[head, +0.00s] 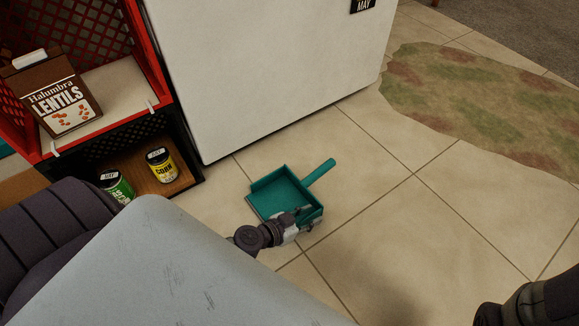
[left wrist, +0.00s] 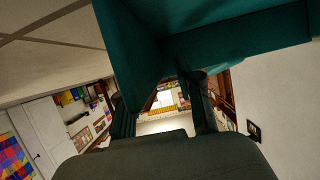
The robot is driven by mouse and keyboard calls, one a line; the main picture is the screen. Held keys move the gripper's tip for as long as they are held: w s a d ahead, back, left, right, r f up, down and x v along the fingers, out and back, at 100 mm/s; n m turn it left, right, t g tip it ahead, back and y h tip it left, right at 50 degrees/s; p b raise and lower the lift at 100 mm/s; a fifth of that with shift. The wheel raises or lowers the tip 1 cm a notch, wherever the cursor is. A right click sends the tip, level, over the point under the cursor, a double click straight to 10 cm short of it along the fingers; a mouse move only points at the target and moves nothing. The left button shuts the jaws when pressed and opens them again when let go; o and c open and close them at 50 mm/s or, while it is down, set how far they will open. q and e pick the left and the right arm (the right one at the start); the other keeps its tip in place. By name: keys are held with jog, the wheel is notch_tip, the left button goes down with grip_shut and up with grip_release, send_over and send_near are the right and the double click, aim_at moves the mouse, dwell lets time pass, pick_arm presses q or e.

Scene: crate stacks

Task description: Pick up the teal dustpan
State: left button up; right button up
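The teal dustpan (head: 277,198) is in the middle of the head view, its handle pointing up and right. I cannot tell for sure whether it rests flat on the floor. My left gripper (head: 306,220) is at its near right corner, fingers around the near wall. In the left wrist view the dustpan (left wrist: 230,22) fills the top, close to the fingers. My left gripper (left wrist: 165,95) has its fingers apart, with the room showing through the gap; a teal wall comes down by the left finger. My right gripper is out of view; only part of my right arm shows.
A white cabinet-like block (head: 270,70) stands behind the dustpan. Red and black crates (head: 150,45) at left hold a lentils box (head: 62,108), a corn can (head: 161,166) and a green can (head: 116,186). Tiled floor at right is clear up to a patterned rug (head: 470,95).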

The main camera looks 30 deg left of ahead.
pick_arm(q)
jog(key=shift+w+d+f, duration=0.15)
jog(key=shift+w+f, duration=0.05)
jog(key=shift+w, duration=0.3)
grip_shut()
jog(key=shift+r, duration=0.1)
